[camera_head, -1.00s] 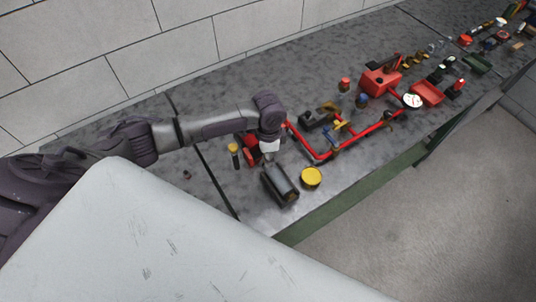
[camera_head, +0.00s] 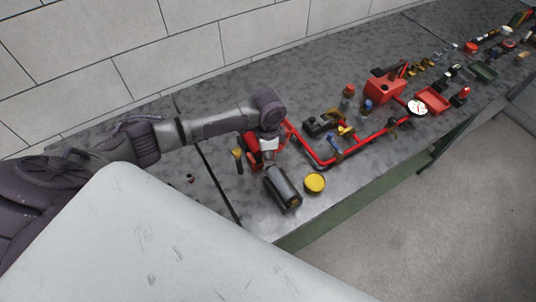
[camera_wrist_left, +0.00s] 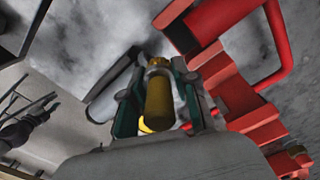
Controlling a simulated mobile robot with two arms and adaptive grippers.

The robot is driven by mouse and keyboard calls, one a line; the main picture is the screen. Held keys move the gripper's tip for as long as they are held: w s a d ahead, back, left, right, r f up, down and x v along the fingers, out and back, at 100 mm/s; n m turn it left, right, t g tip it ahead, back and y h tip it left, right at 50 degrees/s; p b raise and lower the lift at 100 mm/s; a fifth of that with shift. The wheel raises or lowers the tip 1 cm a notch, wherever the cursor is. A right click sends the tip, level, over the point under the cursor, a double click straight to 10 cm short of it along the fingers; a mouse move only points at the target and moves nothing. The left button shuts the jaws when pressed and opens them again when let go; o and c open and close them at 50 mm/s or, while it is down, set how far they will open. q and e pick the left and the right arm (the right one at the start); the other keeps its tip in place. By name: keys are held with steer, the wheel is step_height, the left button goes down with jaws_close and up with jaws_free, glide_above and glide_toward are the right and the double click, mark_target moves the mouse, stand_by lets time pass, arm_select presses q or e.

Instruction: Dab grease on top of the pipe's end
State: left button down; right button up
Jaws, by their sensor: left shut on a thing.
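My left gripper (camera_head: 268,158) points down over the bench, beside the grey cylinder. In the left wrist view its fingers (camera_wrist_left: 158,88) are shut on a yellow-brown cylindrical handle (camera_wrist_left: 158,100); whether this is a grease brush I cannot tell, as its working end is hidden. The red pipe (camera_head: 318,154) lies to the right of the gripper, bent at its near corner; its left end is partly hidden by my wrist. A round yellow-topped tin (camera_head: 315,183) stands right of the grey cylinder.
A dark grey cylinder (camera_head: 284,187) lies by the bench's front edge. A small yellow and black item (camera_head: 239,158) shows left of my gripper. A red pump box (camera_head: 385,91), red tray (camera_head: 433,101) and white gauge (camera_head: 417,107) are farther right. Bench (camera_head: 222,112) behind my arm is clear.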

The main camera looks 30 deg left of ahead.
arm_select(q)
steer(key=shift+r, duration=2.85)
